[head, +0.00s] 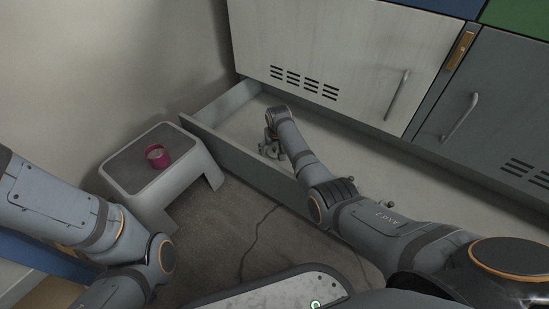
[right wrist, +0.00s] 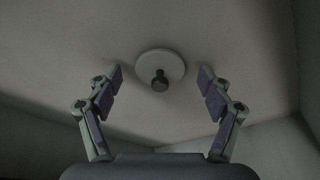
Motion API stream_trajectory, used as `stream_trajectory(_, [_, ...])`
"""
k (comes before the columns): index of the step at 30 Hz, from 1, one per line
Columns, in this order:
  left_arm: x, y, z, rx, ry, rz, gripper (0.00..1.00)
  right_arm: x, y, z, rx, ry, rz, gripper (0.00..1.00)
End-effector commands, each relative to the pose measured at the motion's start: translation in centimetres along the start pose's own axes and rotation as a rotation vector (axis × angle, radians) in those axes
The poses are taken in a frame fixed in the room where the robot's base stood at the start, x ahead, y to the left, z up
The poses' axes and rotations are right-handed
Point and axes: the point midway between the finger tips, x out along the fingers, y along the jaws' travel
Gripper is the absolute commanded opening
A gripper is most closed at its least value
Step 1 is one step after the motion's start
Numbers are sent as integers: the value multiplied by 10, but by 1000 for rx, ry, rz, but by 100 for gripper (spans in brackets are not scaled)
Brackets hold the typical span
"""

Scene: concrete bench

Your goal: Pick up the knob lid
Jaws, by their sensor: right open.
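The knob lid (right wrist: 175,62) is a pale round disc with a dark knob in the middle. In the right wrist view it lies on the pale drawer floor, knob towards the camera, between and a little beyond my fingertips. My right gripper (right wrist: 161,73) is open, with one finger on either side of the lid and clear room to both. In the head view the right gripper (head: 270,147) reaches down into the open drawer, and I cannot make out the lid there. My left arm shows at the left, but its gripper is out of view.
The open drawer (head: 245,165) has raised walls near my right gripper. Cabinet fronts with handles (head: 397,94) rise behind. A thin cable lies on the floor.

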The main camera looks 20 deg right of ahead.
Motion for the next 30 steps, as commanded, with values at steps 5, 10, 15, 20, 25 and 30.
stream_trajectory(5, [-3, 0, -1, 1, 0, 1, 40, 2, 0, -2, 0, 3, 0, 80])
stream_trajectory(10, [-2, 0, -1, 1, 1, 1, 40, 1, 0, -2, 0, 3, 0, 72])
stream_trajectory(15, [-2, 0, -2, 1, 2, 0, 40, 2, 0, -1, 0, 3, 0, 49])
stream_trajectory(20, [-2, 0, -2, 1, 2, 0, 40, 2, 0, -1, 0, 3, 0, 31])
stream_trajectory(25, [-3, 0, -1, 2, -1, 1, 40, 2, 0, -1, 0, 3, 0, 31])
stream_trajectory(30, [4, 1, 3, 1, -3, 2, 40, -7, 0, -4, 0, 3, 0, 31])
